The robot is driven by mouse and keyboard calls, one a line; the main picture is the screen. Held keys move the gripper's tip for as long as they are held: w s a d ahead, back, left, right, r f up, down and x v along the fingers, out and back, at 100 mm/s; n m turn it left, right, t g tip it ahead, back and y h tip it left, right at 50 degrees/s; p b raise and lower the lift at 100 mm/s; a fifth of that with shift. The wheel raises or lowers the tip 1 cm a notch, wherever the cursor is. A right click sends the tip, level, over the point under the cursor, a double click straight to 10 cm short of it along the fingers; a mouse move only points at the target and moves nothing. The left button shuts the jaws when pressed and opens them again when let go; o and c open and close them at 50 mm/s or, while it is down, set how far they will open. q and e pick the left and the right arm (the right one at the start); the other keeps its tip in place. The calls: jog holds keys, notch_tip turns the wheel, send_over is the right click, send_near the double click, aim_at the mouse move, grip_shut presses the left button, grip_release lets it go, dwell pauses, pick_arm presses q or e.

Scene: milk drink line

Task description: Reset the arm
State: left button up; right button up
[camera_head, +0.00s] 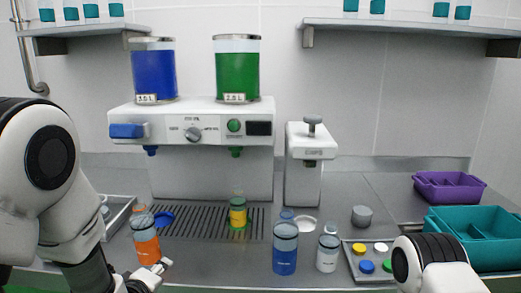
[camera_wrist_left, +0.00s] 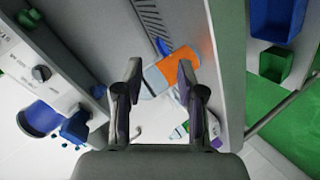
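My left arm comes in from the left in the head view. Its gripper (camera_head: 152,274) is low at the counter's front, just below the orange-filled cup (camera_head: 147,248). In the left wrist view the two fingers of this gripper (camera_wrist_left: 158,70) are spread apart with nothing clamped between them. The orange cup (camera_wrist_left: 190,62) shows beyond the fingertips there. I cannot tell if the fingers touch it. Of my right arm, only a white and black link shows at the lower right of the head view. Its gripper is out of view.
A dispenser (camera_head: 190,112) with blue and green tanks stands at the back. A cup with yellow and green (camera_head: 238,215) is on the drip grate (camera_head: 190,228). A blue cup (camera_head: 285,255), a white cup (camera_head: 327,255), a tray of colored caps (camera_head: 352,270) and teal (camera_head: 470,250) and purple (camera_head: 450,188) bins stand right.

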pick_arm(q)
jog(key=s+a+f+m+g, duration=0.1)
jog(key=s+f+g, duration=0.3)
jog(key=s+f, duration=0.6)
jog(key=s+a+f+m+g, duration=0.1)
jog(key=s+f+g, duration=0.35)
jog(key=f, duration=0.95)
jog(key=s+f+m+g, duration=0.2)
jog(key=s+m, duration=0.3)
jog(key=s, duration=0.3)
jog(key=s+f+m+g, duration=0.2)
jog(key=s+f+m, duration=0.2)
jog(key=s, duration=0.5)
jog(key=shift+s+a+m, duration=0.15)
jog(key=shift+m, duration=0.35)
jog(key=shift+f+g, duration=0.1)
jog(key=shift+g, duration=0.15)
